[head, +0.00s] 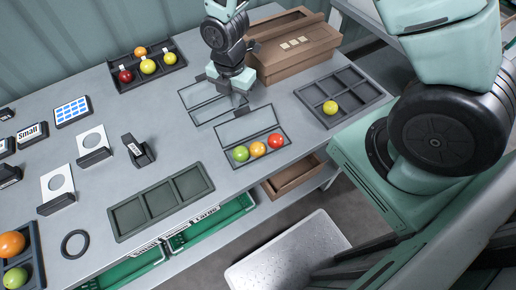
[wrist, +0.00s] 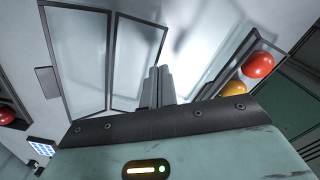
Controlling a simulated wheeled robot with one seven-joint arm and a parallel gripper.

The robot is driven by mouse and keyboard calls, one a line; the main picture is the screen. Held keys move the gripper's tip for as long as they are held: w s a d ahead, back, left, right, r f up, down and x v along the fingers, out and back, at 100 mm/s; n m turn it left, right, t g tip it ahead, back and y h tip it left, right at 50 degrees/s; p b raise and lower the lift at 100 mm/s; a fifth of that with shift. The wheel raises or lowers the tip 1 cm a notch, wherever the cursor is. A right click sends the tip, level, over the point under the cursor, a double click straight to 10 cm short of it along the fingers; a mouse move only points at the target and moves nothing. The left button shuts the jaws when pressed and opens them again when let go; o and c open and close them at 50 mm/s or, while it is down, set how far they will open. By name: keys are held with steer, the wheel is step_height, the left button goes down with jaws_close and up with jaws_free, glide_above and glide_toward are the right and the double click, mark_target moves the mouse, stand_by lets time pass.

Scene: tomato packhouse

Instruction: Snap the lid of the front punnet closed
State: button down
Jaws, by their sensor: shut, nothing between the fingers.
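The front punnet (head: 236,165) is a clear, dark-edged tray holding a green, an orange and a red tomato in a row. Its clear lid (head: 246,124) lies open on the far side of the tray. In the wrist view the same punnet (wrist: 272,47) shows at the right with a red and an orange tomato. My gripper (head: 240,99) is shut and empty, pointing down over the area behind the lid, beside the back punnet. In the wrist view the closed fingers (wrist: 158,85) stand between the two punnets. The gap between fingertips and table is hard to tell.
An empty open back punnet (head: 201,94) lies behind. A dark divided tray (head: 315,117) with one yellow tomato is at right, a brown box (head: 305,61) at the back. An empty three-compartment tray (head: 127,218) is at front left.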

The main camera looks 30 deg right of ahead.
steer(key=shift+s+a+r+p, duration=0.1)
steer(key=shift+s+r, duration=0.25)
steer(key=shift+s, duration=0.9)
steer(key=shift+s+a+r+p, duration=0.1)
steer(key=shift+s+r, duration=0.3)
steer(key=shift+s, duration=0.85)
steer(key=shift+s+a+r+p, duration=0.1)
steer(key=shift+s+r, duration=0.25)
steer(key=shift+s, duration=1.05)
steer(key=s, duration=0.2)
steer(key=s+r, duration=0.1)
steer(key=shift+s+a+r+p, duration=0.15)
steer(key=shift+s+p, duration=0.25)
steer(key=shift+s+a+r+p, duration=0.1)
steer(key=shift+s+a+p, duration=0.15)
steer(key=shift+p, duration=2.25)
steer(key=shift+s+d+p, duration=0.25)
steer(key=shift+s+p, duration=0.45)
steer(key=shift+p, duration=2.1)
steer(key=shift+r, duration=0.1)
step_height(320, 180, up, 8)
steer(key=p, duration=0.6)
